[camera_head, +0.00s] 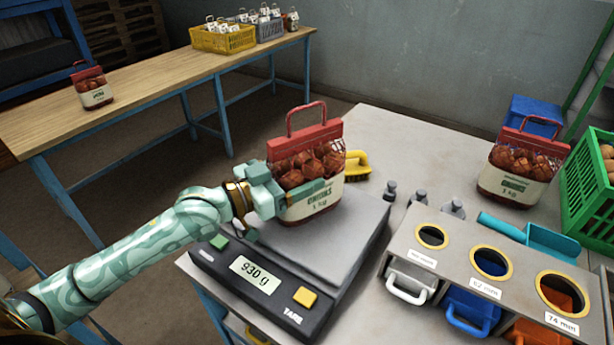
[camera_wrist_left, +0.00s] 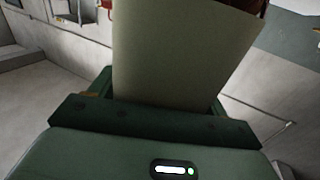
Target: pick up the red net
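A red net (camera_head: 307,163) of onions with a red handle and a cream label marked 1 kg stands on the plate of the scale (camera_head: 335,240), whose display reads 930 g. My left gripper (camera_head: 297,192) is at the net's lower half, one finger across the front of the label. The far finger is hidden behind the net. In the left wrist view the cream label band (camera_wrist_left: 175,60) fills the space between the fingers. I cannot tell whether they press on it. Similar red nets stand on the back table (camera_head: 94,92) and at the right (camera_head: 519,170). My right gripper is not in view.
A yellow-handled brush (camera_head: 356,166), small weights (camera_head: 418,193) and a teal scoop (camera_head: 530,238) lie beyond the scale. A sizing stand with round holes (camera_head: 460,258) is close at the right. A green crate (camera_head: 590,200) is at the far right. The grey tabletop (camera_head: 400,135) behind is mostly clear.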

